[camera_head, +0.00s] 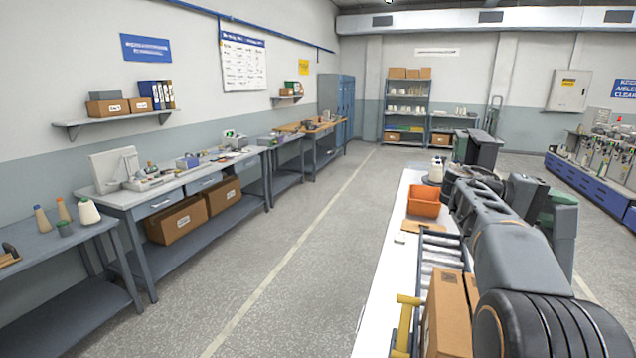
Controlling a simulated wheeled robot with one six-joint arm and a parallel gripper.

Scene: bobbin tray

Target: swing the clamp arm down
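I cannot make out a clamp arm for certain in the head view. A yellow upright piece with a short bar across its top (406,322) stands at the near left edge of the white table (383,268); I cannot tell whether it belongs to a clamp. My arm stretches from the lower right over the table toward its far end. It covers much of the table's right side. The fingers of my gripper cannot be made out, so its state does not show.
An orange bin (424,201) and a white cone (436,170) stand on the table's far part. A cardboard box (447,318) stands beside the yellow piece, close to my arm. A workbench (160,195) lines the left wall. The grey floor aisle (290,260) is clear.

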